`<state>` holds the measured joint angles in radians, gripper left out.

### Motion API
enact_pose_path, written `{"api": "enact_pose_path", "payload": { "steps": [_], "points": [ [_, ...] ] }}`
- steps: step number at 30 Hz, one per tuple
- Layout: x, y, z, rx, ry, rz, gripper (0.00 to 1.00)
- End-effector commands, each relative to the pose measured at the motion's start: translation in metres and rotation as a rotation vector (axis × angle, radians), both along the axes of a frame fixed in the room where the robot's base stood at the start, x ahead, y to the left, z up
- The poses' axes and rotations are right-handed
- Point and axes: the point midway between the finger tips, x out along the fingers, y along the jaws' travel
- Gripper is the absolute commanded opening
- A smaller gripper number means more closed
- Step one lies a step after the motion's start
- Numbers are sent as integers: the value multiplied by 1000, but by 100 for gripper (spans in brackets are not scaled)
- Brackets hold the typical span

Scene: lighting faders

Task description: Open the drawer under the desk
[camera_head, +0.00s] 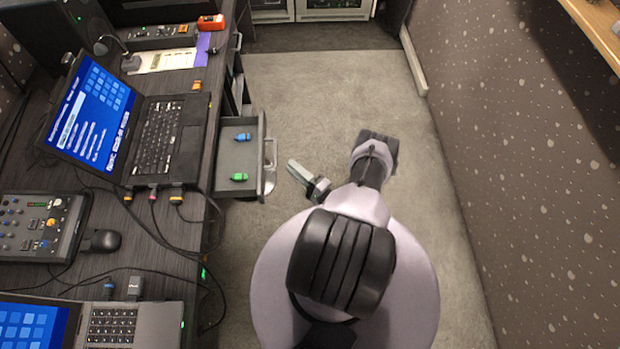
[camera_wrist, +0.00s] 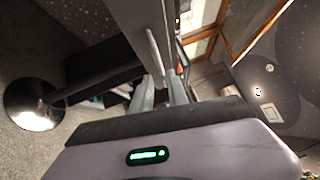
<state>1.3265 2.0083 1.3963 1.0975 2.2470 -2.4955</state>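The drawer (camera_head: 226,186) under the desk (camera_head: 196,215) is pulled out, with its grey inside showing. Its curved handle (camera_head: 272,154) is on the front, facing right. My gripper (camera_head: 292,165) is just right of the handle, apart from it in the head view. A pale bar (camera_wrist: 155,50), probably the handle, lies beyond the fingertips.
A black laptop (camera_head: 158,140), a mixer (camera_head: 38,225), a mouse (camera_head: 103,241) and a second laptop (camera_head: 125,325) stand on the desk. Cables hang over its edge. Carpet (camera_head: 320,90) is clear beyond my arm. A patterned wall (camera_head: 510,150) bounds the right.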

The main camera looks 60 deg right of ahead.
Motion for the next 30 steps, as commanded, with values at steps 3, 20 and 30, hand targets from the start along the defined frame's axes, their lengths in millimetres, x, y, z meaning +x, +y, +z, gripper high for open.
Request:
{"api": "enact_pose_path", "payload": {
  "steps": [3,20,30],
  "points": [
    [-37,2,-3,1,-1,-10,20],
    [-79,10,-10,-1,-1,0,20],
    [-35,-5,60,-7,43,326,20]
  ]
}}
